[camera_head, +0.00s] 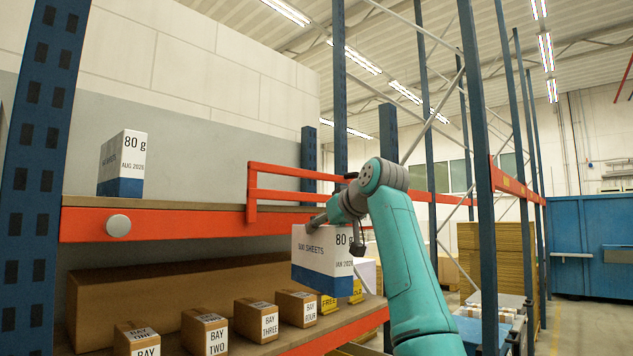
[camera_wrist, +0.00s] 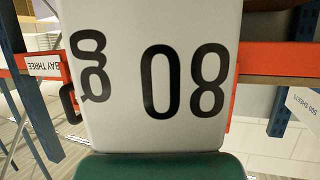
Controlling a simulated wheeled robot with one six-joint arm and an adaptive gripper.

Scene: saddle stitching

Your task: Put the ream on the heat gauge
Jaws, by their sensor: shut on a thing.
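My gripper (camera_head: 352,240) is shut on a white ream (camera_head: 318,262) with a blue lower band, marked 500 SHEETS, 80 g and JAN 2026. It holds the ream upright in front of the rack, between the two shelf levels as seen in the head view. In the wrist view the ream (camera_wrist: 150,60) fills the middle, its 80 g print upside down. A second ream (camera_head: 122,165), marked 80 g and AUG 2026, stands on the upper shelf at left. I cannot tell which thing is the heat gauge.
The upper shelf's orange beam (camera_head: 180,226) bears a round grey disc (camera_head: 118,225). An orange rail (camera_head: 295,170) rises at the shelf's right. Several brown boxes with BAY labels (camera_head: 206,330) line the lower shelf before a long brown box (camera_head: 160,290). A blue post (camera_head: 480,150) stands right of my arm.

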